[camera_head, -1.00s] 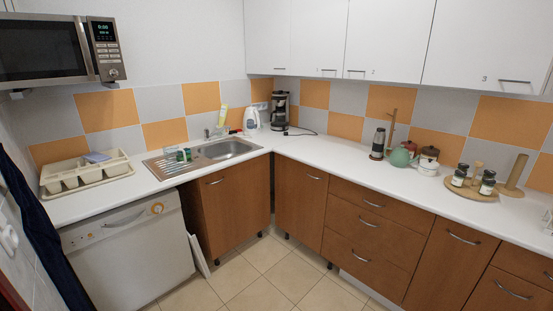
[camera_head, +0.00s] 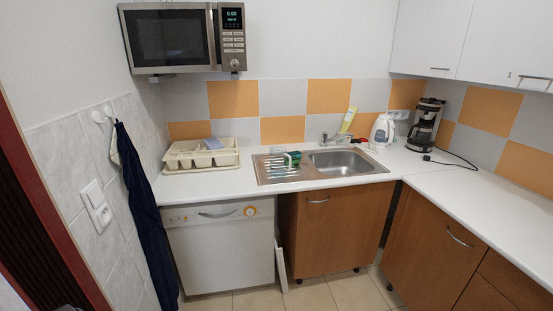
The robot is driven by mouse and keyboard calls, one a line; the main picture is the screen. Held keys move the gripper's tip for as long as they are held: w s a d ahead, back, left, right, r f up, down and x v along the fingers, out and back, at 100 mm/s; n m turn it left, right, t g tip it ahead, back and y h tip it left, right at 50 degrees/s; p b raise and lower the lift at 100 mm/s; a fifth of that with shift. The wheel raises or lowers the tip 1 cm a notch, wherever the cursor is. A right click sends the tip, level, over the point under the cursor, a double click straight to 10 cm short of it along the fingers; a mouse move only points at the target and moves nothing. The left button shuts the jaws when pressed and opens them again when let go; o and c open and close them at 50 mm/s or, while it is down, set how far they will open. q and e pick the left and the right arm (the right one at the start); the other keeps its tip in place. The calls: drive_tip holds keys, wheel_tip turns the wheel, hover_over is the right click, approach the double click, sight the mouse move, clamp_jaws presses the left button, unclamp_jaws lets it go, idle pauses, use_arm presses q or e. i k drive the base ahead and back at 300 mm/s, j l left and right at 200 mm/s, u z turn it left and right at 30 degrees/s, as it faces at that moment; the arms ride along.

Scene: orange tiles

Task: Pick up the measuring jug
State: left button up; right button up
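A small clear vessel (camera_head: 288,161), which may be the measuring jug, stands on the ribbed drainboard left of the sink bowl. It is too small for me to make out a handle or markings. A green item (camera_head: 296,157) is right beside it, and I cannot tell whether they touch. No other thing in view looks like a measuring jug. Neither of my grippers is in view.
A microwave (camera_head: 185,37) hangs above. The right-hand counter (camera_head: 490,190) is mostly clear.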

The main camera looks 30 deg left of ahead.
sight(278, 157)
drive_tip(key=i+l+u, duration=0.15)
drive_tip(key=i+u, duration=0.2)
drive_tip(key=i, duration=1.15)
